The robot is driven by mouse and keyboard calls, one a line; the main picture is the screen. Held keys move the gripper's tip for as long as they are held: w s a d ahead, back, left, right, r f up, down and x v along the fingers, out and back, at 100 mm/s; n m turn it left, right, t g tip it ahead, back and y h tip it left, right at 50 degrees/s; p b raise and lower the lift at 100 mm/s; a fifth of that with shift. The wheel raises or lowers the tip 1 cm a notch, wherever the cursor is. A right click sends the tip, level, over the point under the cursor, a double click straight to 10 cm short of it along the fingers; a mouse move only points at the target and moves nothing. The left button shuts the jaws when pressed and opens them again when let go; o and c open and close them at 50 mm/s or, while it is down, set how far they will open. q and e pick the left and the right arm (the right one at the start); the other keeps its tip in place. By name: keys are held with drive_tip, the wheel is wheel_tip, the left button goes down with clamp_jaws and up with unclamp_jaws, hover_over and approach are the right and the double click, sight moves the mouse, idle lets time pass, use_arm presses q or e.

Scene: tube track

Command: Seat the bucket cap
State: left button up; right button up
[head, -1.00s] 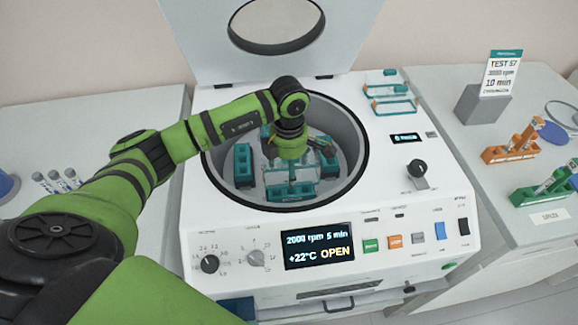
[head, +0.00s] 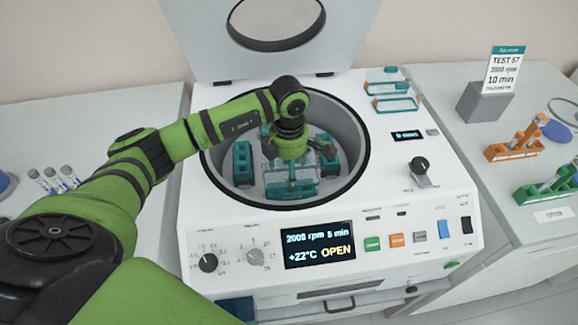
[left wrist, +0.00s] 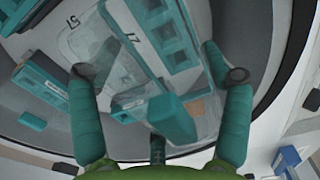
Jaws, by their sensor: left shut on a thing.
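The open centrifuge bowl (head: 358,150) holds a rotor with several teal buckets, such as the left bucket (head: 243,163) and the front bucket (head: 291,190). My left gripper (head: 291,160) reaches down into the bowl over the front bucket. In the left wrist view its fingers (left wrist: 160,76) are shut on a clear bucket cap (left wrist: 112,62) with a teal grip (left wrist: 172,118). The cap is at the front bucket; I cannot tell whether it is fully down on its rim. The gripper hides part of it in the head view. My right gripper is not in view.
The lid (head: 200,45) stands open behind the bowl. The bowl wall surrounds the gripper closely. Orange (head: 512,150) and green (head: 540,192) tube racks stand on the right bench.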

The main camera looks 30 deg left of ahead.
use_arm(q)
drive_tip(key=shift+f, duration=0.25)
drive_tip(key=shift+f+b, duration=1.3)
drive_tip(key=shift+f, duration=0.15)
drive_tip(key=shift+f+b, duration=0.85)
drive_tip(key=shift+b, duration=0.05)
drive_tip(key=shift+f+b, duration=0.45)
drive_tip(key=shift+b, duration=0.05)
drive_tip(key=o, duration=1.1)
